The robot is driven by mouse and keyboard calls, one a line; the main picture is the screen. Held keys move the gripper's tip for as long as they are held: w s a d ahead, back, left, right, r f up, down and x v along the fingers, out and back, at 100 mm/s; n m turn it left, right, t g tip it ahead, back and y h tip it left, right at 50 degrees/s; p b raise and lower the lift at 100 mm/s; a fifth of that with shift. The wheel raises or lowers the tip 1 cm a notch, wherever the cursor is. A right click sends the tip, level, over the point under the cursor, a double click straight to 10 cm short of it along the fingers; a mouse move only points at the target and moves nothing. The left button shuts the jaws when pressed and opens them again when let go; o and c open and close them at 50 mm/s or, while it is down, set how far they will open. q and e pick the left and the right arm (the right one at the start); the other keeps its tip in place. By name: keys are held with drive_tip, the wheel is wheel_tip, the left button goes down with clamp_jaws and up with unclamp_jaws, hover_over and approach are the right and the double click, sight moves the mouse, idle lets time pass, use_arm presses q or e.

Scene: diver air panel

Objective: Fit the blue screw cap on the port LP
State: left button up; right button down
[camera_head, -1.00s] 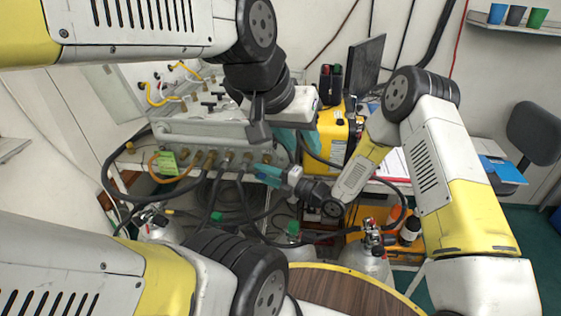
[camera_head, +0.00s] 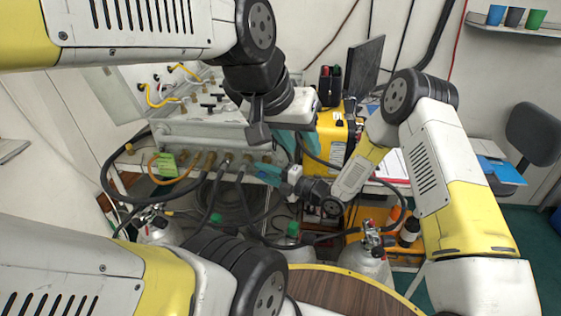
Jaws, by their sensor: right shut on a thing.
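The grey air panel (camera_head: 190,128) has a row of brass ports (camera_head: 222,160) along its front edge, some with hoses on them. I cannot read which port is LP. My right gripper (camera_head: 262,172), with teal fingers, comes from the right and is shut at the right part of the port row. The blue screw cap cannot be made out; what the fingers hold is hidden by them. My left gripper (camera_head: 300,142) hangs above and to the right, over the panel's right end. Its fingers are partly hidden, so I cannot tell its opening.
Black hoses loop below the panel. Gas cylinders (camera_head: 365,262) stand in front, beside a round wooden table (camera_head: 345,290). A yellow case (camera_head: 332,142) and a monitor (camera_head: 364,66) stand right of the panel. My own arms cover much of the left side.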

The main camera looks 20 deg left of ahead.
drive_tip(key=shift+w+a, duration=0.15)
drive_tip(key=shift+w, duration=0.45)
idle(0.4)
drive_tip(key=c, duration=1.1)
unclamp_jaws()
